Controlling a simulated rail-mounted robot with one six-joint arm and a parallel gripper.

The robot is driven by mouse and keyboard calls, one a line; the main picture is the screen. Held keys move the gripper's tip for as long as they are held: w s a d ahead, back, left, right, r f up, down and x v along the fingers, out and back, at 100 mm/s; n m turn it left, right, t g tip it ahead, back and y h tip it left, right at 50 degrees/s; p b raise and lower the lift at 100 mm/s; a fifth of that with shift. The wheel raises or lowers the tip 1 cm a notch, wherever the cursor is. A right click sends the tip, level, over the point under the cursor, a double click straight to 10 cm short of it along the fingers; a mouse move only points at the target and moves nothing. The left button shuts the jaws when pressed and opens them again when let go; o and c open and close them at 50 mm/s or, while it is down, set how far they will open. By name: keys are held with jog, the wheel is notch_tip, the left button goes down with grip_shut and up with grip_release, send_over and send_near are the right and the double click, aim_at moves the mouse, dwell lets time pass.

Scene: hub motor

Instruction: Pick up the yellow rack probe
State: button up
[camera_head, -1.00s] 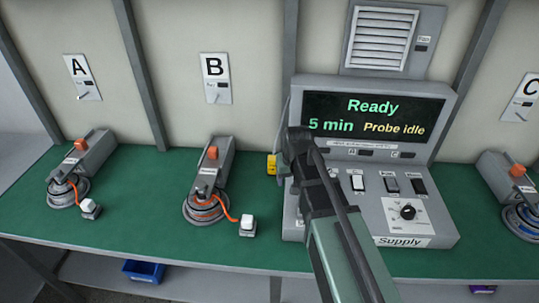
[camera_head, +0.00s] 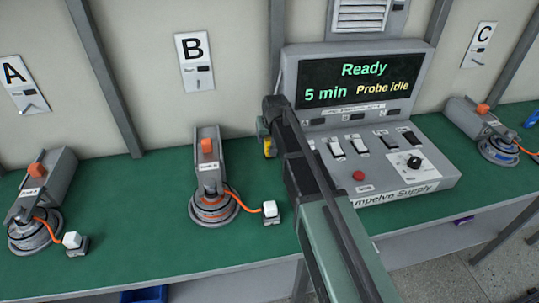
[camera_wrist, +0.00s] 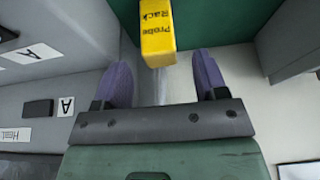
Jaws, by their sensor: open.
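The yellow rack probe (camera_wrist: 157,35) shows in the wrist view at top centre, with dark lettering "Rack Probe" on its face. In the head view a small part of the yellow probe (camera_head: 270,147) shows at the left side of the supply console, partly hidden by my arm. My gripper (camera_wrist: 163,80) is open, its two purple-padded fingers apart. The probe's lower end lies near the gap between the fingertips, slightly beyond them; the fingers do not hold it. In the head view my gripper is mostly hidden behind my own arm.
The supply console (camera_head: 400,185) stands just right of the probe; its screen (camera_head: 363,82) reads "Ready", "5 min", "Probe idle". Hub motor fixtures stand at B (camera_head: 213,180), A (camera_head: 40,205) and C (camera_head: 490,130) on the green bench (camera_head: 150,240). The back wall is close behind.

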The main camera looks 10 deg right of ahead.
aim_at(269, 139)
jog(key=b+x, duration=0.5)
jog(key=shift+w+f, duration=0.15)
jog(key=shift+r, duration=0.25)
jog(key=shift+c, duration=0.2)
jog(key=c, duration=1.1)
jog(key=shift+p, duration=0.35)
